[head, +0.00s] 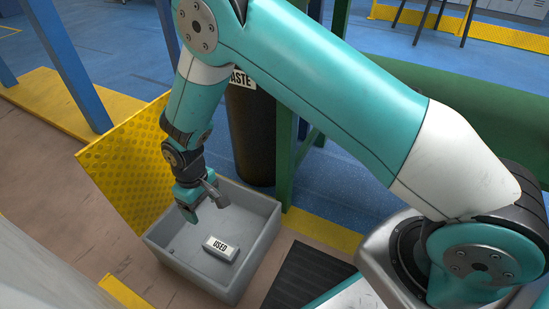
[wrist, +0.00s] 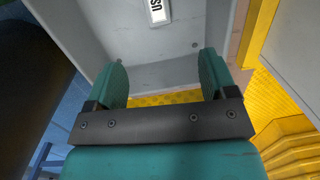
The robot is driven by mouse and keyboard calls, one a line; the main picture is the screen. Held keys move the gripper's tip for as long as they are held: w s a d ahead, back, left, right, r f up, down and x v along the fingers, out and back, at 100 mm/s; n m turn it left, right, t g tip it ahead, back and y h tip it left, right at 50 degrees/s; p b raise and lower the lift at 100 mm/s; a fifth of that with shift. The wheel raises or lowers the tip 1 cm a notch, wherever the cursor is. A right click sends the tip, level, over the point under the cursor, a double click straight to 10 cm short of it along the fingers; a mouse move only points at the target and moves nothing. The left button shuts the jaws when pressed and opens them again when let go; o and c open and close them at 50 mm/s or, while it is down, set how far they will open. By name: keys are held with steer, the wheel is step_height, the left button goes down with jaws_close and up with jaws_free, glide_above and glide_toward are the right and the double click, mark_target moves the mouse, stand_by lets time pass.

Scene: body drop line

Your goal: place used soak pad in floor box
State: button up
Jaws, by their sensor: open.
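The used soak pad (head: 221,247) is a small grey block with a white label reading "USED". It lies on the floor of the grey floor box (head: 190,275), towards the front right in the head view. In the wrist view the pad (wrist: 160,11) shows at the top edge, partly cut off, inside the box (wrist: 228,25). My gripper (head: 203,204) hangs over the box's left rear part, apart from the pad. In the wrist view my gripper (wrist: 166,78) has its two teal fingers spread wide with nothing between them.
A yellow tread plate panel (head: 130,165) stands tilted behind and left of the box. A dark waste bin (head: 249,130) and a green post (head: 286,150) stand behind it. A black ribbed mat (head: 305,278) lies to its right. Brown floor is clear at left.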

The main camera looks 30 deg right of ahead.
steer(key=s+d+r+y, duration=0.1)
steer(key=s+d+r, duration=0.15)
steer(key=r, duration=0.55)
steer(key=s+d+r+y, duration=0.1)
steer(key=s+r, duration=0.2)
steer(key=r, duration=0.5)
steer(key=s+d+r+y, duration=0.1)
steer(key=s+d+r, duration=0.15)
steer(key=r, duration=0.55)
steer(key=s+d+r, duration=0.2)
steer(key=s+r, duration=0.1)
steer(key=s, duration=0.4)
steer(key=s+d+r+t+y, duration=0.1)
steer(key=s+r, duration=0.3)
steer(key=s, duration=0.3)
steer(key=shift+d+r, duration=0.25)
steer(key=shift+d, duration=0.15)
